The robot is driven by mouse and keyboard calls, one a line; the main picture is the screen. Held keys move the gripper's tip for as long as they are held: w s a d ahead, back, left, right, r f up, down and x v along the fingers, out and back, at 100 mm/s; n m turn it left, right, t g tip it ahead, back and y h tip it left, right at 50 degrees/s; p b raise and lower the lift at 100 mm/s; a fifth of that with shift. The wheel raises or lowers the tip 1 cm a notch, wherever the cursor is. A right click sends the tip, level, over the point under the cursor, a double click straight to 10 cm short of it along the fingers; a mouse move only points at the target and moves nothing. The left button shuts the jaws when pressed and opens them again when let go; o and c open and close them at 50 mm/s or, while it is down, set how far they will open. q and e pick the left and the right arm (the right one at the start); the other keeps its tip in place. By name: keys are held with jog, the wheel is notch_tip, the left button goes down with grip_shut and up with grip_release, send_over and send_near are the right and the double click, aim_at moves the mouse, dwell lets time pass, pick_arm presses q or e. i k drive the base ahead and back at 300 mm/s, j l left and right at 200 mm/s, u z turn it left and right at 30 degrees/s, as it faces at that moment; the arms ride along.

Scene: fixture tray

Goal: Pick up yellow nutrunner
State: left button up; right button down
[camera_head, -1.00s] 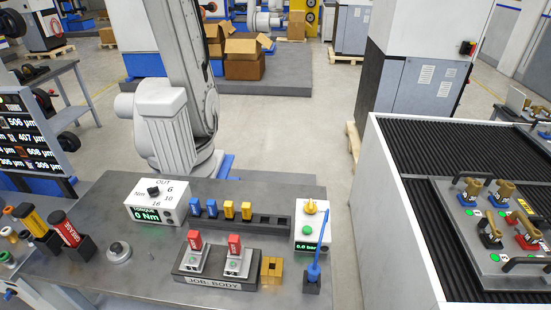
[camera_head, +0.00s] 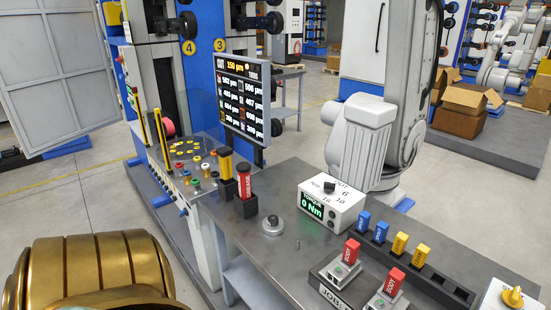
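A yellow and black tool (camera_head: 226,164) stands upright in a dark holder on the grey workbench (camera_head: 262,268), beside a red and black grease tool (camera_head: 244,184). Two smaller yellow pieces, one left (camera_head: 399,243) and one right (camera_head: 420,255), stand in a dark rack with two blue pieces (camera_head: 372,226). No label shows which yellow thing is the nutrunner. Neither gripper is in view.
A white torque box (camera_head: 331,205) showing 0 Nm and a round grey knob (camera_head: 273,225) are on the bench. Red-topped body fixtures (camera_head: 346,262) are near its front. A measurement screen (camera_head: 249,98) stands behind. The left-front benchtop is mostly clear.

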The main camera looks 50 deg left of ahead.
aim_at(225, 153)
jog(key=u, duration=2.15)
jog(key=z, duration=0.25)
jog(key=i+j+z, duration=0.6)
jog(key=j+z, duration=0.15)
jog(key=z, duration=0.15)
